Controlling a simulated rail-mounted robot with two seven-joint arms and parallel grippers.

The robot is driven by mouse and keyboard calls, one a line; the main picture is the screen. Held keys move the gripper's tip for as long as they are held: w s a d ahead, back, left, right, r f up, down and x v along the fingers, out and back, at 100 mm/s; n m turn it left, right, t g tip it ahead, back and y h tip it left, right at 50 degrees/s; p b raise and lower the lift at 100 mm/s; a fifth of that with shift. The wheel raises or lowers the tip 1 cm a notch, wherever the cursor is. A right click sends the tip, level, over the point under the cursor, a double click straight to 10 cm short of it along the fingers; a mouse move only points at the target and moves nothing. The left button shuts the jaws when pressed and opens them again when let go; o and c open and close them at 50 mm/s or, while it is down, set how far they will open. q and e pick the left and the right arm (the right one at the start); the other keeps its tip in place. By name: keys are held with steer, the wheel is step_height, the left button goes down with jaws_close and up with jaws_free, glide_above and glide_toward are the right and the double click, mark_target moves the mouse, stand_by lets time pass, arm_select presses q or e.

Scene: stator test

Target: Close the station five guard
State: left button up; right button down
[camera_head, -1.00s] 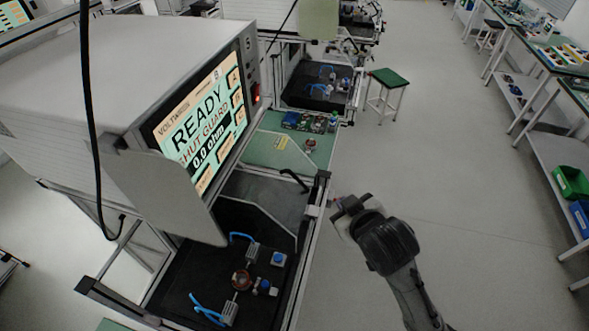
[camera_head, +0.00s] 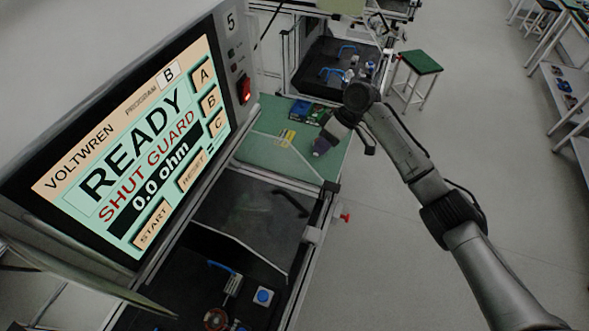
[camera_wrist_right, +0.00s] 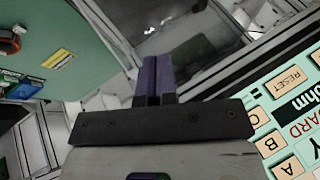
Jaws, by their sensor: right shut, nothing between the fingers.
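The station five tester (camera_head: 230,22) has a lit screen (camera_head: 150,150) reading READY, SHUT GUARD and 0.0 ohm. Its clear guard (camera_head: 245,222), with a black bar handle (camera_head: 290,203), is seen below and right of the screen, beyond the fixture bay; it looks open. The guard also shows in the right wrist view (camera_wrist_right: 205,38). My right gripper (camera_head: 321,148) is shut and empty, over the green bench top beyond the handle and apart from it. Its purple fingers (camera_wrist_right: 158,75) are together in the right wrist view. My left gripper is not in view.
The fixture bay holds a blue button (camera_head: 264,296) and a copper-coloured ring part (camera_head: 216,318). A red knob (camera_head: 346,217) sticks out at the frame. A green stool (camera_head: 421,62) stands behind.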

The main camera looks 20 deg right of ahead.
steer(key=shift+n, duration=0.6)
steer(key=x, duration=0.3)
steer(key=p+x, duration=0.1)
steer(key=x, duration=0.3)
steer(key=s+p+x, duration=0.1)
steer(key=x, duration=0.2)
steer(key=shift+s+a, duration=0.1)
steer(key=shift+a, duration=0.4)
steer(key=shift+s+a+f+p, duration=0.15)
steer(key=shift+s+a+p, duration=0.6)
steer(key=shift+s+a, duration=0.25)
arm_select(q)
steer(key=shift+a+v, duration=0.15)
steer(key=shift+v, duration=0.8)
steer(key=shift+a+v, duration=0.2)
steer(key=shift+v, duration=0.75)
arm_select(e)
steer(key=shift+s+a+f, duration=0.15)
steer(key=shift+s+a, duration=0.15)
steer(key=shift+a, duration=0.15)
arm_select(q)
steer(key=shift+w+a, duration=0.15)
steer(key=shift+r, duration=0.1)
